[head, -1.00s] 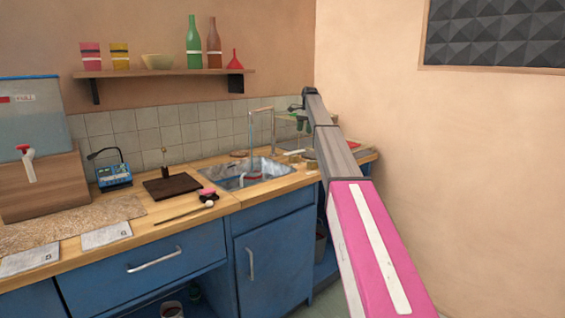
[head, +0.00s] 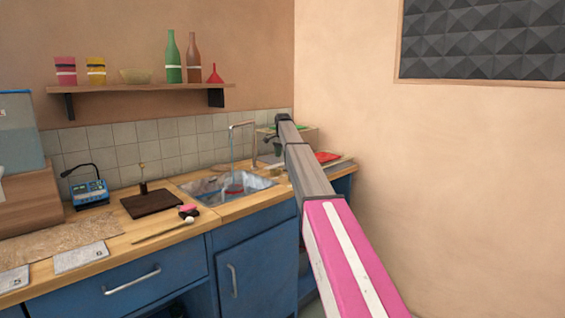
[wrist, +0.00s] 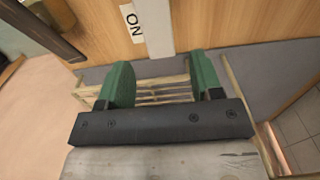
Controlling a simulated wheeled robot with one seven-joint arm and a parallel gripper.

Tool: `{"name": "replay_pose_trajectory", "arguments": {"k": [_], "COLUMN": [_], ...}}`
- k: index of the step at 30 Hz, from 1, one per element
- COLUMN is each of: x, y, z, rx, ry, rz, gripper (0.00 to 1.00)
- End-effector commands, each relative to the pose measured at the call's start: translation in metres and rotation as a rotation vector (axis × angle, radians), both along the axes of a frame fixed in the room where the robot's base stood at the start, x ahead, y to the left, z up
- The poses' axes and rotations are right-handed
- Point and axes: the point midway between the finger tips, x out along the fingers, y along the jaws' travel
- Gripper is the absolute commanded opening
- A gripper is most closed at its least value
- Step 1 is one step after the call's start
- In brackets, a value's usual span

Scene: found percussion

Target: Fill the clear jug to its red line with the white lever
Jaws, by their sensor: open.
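In the head view, the clear jug (head: 234,189) stands in the sink, hard to make out apart from its red mark. A thin stream of water (head: 230,150) falls from the tap spout (head: 241,125) toward it. The water level is too small to read. In the head view my gripper (head: 273,143) is small, right of the tap.
A wooden rack (wrist: 165,93) lies beyond the fingers. The blue-fronted counter (head: 130,240) holds a dark board (head: 152,203), a blue device (head: 90,190) and a stick (head: 165,230). A water tank (head: 18,130) stands at left.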

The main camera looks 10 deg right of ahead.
Motion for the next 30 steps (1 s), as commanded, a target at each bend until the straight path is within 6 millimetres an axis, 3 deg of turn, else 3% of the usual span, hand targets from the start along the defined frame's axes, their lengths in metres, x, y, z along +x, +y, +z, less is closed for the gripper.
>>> {"name": "replay_pose_trajectory", "arguments": {"k": [6,16,21,30], "x": [0.0,0.0,0.0,-0.005], "y": [0.0,0.0,0.0,0.005], "z": [-0.03,-0.035,-0.034,-0.03], "rx": [0.0,0.001,0.001,-0.079], "ry": [0.0,-0.001,-0.001,-0.058], "rz": [0.0,0.0,0.0,0.001], "gripper": [0.6,0.6,0.1,0.1]}}
